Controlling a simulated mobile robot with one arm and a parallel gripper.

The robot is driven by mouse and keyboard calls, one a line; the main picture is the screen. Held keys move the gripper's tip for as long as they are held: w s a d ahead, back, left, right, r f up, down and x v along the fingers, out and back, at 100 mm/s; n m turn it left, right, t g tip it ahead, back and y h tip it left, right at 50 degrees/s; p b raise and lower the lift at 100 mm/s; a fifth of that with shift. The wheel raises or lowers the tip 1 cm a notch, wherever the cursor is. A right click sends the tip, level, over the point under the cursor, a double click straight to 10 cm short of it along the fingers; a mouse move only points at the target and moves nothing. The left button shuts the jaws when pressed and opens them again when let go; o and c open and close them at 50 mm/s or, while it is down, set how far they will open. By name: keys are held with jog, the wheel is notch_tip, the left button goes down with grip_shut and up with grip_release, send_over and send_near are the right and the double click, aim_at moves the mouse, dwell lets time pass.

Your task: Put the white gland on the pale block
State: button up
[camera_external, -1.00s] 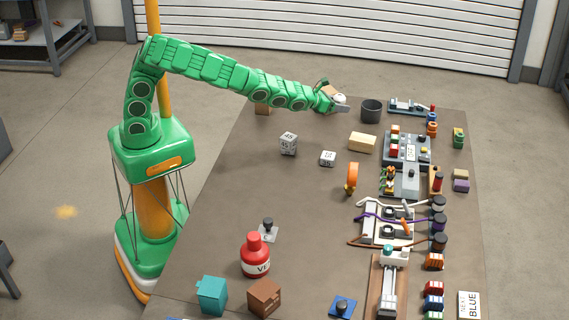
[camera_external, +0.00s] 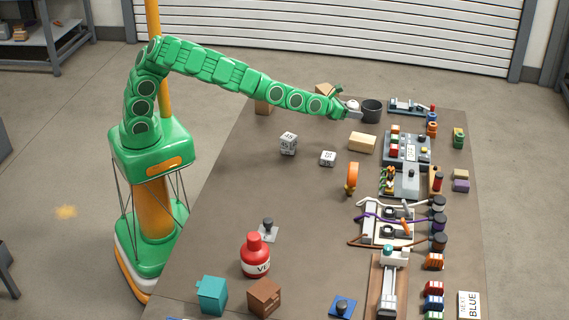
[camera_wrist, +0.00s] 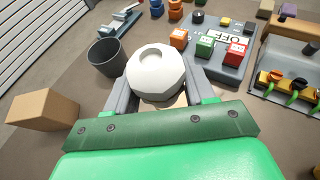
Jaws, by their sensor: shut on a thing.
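The white gland (camera_wrist: 156,73) is a faceted white piece with a round recess in its top. My gripper (camera_wrist: 152,92) is shut on it, one grey finger on each side. In the external view my gripper (camera_external: 352,112) holds the gland (camera_external: 352,104) near the far end of the table, just left of the dark bucket. The pale block (camera_external: 362,142), a cream oblong, lies on the table nearer the camera than my gripper. A small pale patch shows under the gland in the wrist view; I cannot tell whether it is the block.
The dark bucket (camera_external: 371,111) stands close to my gripper and also shows in the wrist view (camera_wrist: 107,57). A cardboard box (camera_wrist: 43,108) is at left. A grey panel with coloured blocks (camera_external: 406,148) lies right of the pale block.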

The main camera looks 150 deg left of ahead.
send_over(363, 138)
jog(key=shift+s+d+f, duration=0.1)
jog(key=shift+d+f, duration=0.05)
jog(key=shift+f, duration=0.7)
jog(key=shift+s+d+f, duration=0.1)
jog(key=shift+s+f, duration=0.05)
jog(key=shift+f, duration=0.7)
jog(key=shift+s+d+f, duration=0.1)
jog(key=shift+d+f, duration=0.05)
jog(key=shift+f, duration=0.7)
jog(key=shift+w+a+f, duration=0.2)
jog(key=shift+a+f, duration=0.25)
jog(key=shift+f, duration=1.65)
jog(key=o, duration=1)
jog(key=shift+f, duration=0.1)
jog(key=shift+o, duration=0.2)
